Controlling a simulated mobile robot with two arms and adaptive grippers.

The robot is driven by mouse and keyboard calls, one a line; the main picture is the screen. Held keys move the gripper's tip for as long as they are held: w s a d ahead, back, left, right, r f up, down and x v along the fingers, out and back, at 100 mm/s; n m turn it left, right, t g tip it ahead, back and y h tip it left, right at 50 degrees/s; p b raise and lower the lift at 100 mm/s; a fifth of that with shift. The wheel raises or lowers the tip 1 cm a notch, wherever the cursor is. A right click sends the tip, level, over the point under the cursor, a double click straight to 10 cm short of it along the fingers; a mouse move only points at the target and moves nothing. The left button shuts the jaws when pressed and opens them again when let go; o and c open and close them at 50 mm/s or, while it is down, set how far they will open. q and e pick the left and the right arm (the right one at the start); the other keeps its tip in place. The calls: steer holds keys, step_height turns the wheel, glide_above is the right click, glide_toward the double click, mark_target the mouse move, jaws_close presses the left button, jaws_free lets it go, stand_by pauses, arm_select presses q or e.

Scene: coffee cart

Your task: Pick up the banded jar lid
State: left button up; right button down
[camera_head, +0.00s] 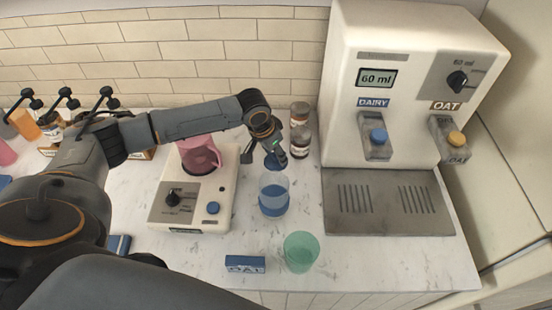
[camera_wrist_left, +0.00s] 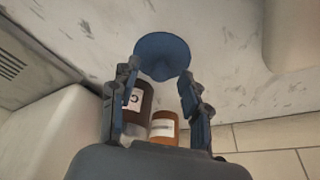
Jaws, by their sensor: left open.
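My left gripper (camera_head: 277,151) reaches in from the left over the counter, in front of the two jars. In the left wrist view its fingers (camera_wrist_left: 160,82) are spread. A dark blue round piece with a flared edge (camera_wrist_left: 162,50) shows between and just beyond the fingertips; it also shows under the gripper in the head view (camera_head: 273,162). I cannot tell whether the fingers touch it, or whether it is the banded lid. Two dark jars with pale labels stand behind, a rear one (camera_head: 300,113) and a nearer one (camera_head: 300,140). My right gripper is not in view.
A clear cup with blue contents (camera_head: 274,196) stands just in front of the gripper, and a green cup (camera_head: 300,252) nearer. A scale-like machine (camera_head: 195,195) with a pink pitcher (camera_head: 200,153) is left; the white dispenser (camera_head: 415,80) is right. Front-middle counter is partly clear.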

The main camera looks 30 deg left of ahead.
arm_select(q)
jaws_close()
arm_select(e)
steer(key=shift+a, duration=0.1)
